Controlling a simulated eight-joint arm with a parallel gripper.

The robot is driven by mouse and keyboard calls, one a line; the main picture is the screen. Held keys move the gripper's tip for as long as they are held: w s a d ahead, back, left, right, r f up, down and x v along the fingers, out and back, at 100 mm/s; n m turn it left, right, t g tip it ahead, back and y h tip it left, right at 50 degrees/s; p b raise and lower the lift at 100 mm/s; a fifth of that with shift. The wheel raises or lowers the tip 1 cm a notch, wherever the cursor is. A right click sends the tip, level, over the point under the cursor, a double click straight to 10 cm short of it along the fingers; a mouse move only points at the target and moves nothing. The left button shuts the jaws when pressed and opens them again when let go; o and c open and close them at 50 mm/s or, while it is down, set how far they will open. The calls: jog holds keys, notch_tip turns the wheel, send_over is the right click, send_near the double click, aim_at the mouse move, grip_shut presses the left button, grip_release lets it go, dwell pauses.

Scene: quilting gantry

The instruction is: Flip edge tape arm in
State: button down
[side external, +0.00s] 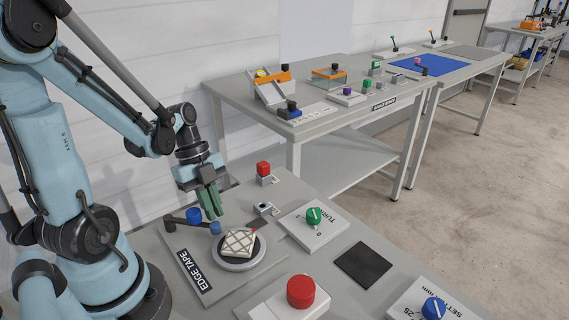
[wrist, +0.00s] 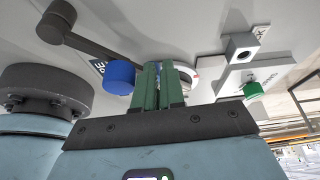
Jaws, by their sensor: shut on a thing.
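The edge tape arm (side external: 176,221) is a dark bar on the EDGE TAPE plate (side external: 188,266), with a blue knob (side external: 194,215) and a smaller blue piece (side external: 215,228) toward its end. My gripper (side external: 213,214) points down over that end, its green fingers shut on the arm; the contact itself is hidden. In the wrist view the fingers (wrist: 158,68) are close together, the blue knob (wrist: 119,77) stands just left of them, and the dark bar (wrist: 90,43) runs behind. A quilted white block (side external: 238,244) lies on a round grey disc (side external: 245,264) beside the arm.
A green TURN knob (side external: 314,216), a red button on a bracket (side external: 263,169), a large red button (side external: 300,291), a dark pad (side external: 363,265) and a blue SETTING knob (side external: 433,308) share this table. A second bench (side external: 225,90) with fixtures stands behind.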

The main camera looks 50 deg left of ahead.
jog(key=shift+w, duration=0.1)
dwell(0.3)
jog(key=shift+w+a, duration=0.25)
jog(key=shift+a, duration=0.2)
jog(key=a, duration=0.2)
jog(key=w+a, duration=0.1)
jog(key=shift+r, duration=0.25)
jog(key=a+r, duration=0.8)
jog(key=r, duration=0.1)
jog(key=shift+m, duration=0.4)
jog(key=x, duration=0.9)
jog(key=shift+s+d+f, duration=0.1)
jog(key=shift+f, duration=0.15)
jog(key=d, duration=0.3)
jog(key=shift+f, duration=0.3)
jog(key=shift+d, duration=0.65)
